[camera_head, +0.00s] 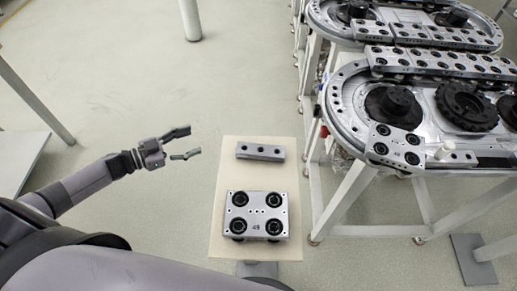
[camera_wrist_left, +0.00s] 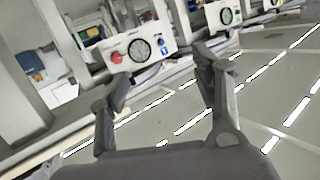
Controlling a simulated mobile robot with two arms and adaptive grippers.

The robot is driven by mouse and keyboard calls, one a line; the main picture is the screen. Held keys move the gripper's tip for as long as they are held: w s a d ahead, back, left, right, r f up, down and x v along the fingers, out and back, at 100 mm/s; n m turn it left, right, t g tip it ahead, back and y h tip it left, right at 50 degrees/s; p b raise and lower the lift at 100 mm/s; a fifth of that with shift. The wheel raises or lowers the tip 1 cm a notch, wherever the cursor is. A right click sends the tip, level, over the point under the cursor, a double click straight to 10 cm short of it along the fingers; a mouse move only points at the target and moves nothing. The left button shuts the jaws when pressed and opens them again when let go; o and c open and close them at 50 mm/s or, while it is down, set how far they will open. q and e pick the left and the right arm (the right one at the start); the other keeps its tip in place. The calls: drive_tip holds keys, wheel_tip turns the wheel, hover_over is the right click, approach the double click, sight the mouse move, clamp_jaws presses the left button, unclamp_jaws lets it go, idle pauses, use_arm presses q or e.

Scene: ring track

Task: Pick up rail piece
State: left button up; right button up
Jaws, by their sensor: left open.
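The rail piece (camera_head: 260,152), a short grey metal bar with dark holes along its top, lies at the far end of a small beige table. My left gripper (camera_head: 188,143) is open and empty, in the air to the left of the table and apart from the rail piece. In the left wrist view the two fingers of the left gripper (camera_wrist_left: 168,72) are spread with nothing between them. The rail piece does not show in that view. My right gripper is not in view.
A metal carriage plate (camera_head: 256,214) with several black wheels sits on the near part of the beige table (camera_head: 222,182). The ring track (camera_head: 345,88) with carriages stands on a white frame at the right. A white box with a gauge (camera_wrist_left: 138,46) shows in the wrist view.

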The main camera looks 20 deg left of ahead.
use_arm(q)
wheel_tip(320, 180, up, 6)
drive_tip(key=s+d+m+g+h, duration=0.2)
drive_tip(key=h, duration=0.1)
drive_tip(key=m+g+h, duration=0.2)
drive_tip(key=m+g, duration=0.1)
drive_tip(key=g, duration=0.3)
approach(258, 149)
drive_tip(key=x, duration=0.1)
drive_tip(key=p+x, duration=0.2)
drive_tip(key=x, duration=0.1)
drive_tip(key=shift+r, duration=0.25)
drive_tip(key=p+x, duration=0.2)
drive_tip(key=x, duration=0.3)
drive_tip(key=shift+f, duration=0.2)
drive_tip(key=shift+d+f, duration=0.15)
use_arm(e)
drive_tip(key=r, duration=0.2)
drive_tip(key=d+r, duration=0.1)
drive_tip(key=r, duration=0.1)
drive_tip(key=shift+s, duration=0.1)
use_arm(q)
drive_tip(key=shift+c, duration=0.3)
drive_tip(key=c, duration=0.8)
clamp_jaws()
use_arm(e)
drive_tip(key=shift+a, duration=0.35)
